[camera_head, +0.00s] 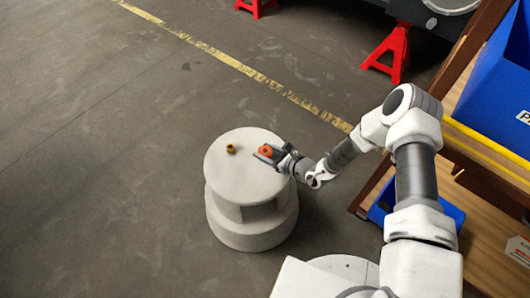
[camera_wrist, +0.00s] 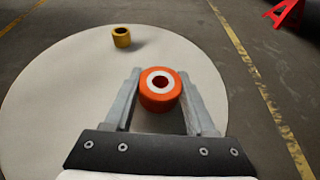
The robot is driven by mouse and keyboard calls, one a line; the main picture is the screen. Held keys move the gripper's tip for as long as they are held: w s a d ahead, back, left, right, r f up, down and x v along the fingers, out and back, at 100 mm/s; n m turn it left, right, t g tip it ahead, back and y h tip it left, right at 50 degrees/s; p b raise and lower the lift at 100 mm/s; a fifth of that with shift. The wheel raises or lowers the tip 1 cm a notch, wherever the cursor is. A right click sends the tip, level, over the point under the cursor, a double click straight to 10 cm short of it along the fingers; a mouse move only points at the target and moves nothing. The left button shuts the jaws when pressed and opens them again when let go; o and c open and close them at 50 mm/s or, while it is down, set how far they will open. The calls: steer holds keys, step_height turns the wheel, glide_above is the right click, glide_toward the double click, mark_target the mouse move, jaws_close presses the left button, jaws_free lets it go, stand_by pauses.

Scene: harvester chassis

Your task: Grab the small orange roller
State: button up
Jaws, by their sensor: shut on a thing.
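The small orange roller (camera_wrist: 160,101) has a white ring around a dark centre hole. In the wrist view it sits between the two fingers of my gripper (camera_wrist: 161,88), which are shut on it. In the head view the roller (camera_head: 265,151) shows at the tips of my gripper (camera_head: 266,154), over the right part of the round white stand's top (camera_head: 233,170). I cannot tell whether the roller touches the top or is slightly above it.
A small yellow roller (camera_wrist: 121,37) stands on the same top, apart from my gripper, and also shows in the head view (camera_head: 231,149). A wooden shelf with blue bins (camera_head: 500,85) is at the right. Red jack stands (camera_head: 388,53) are at the back. The floor at left is clear.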

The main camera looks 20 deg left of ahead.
jaws_close()
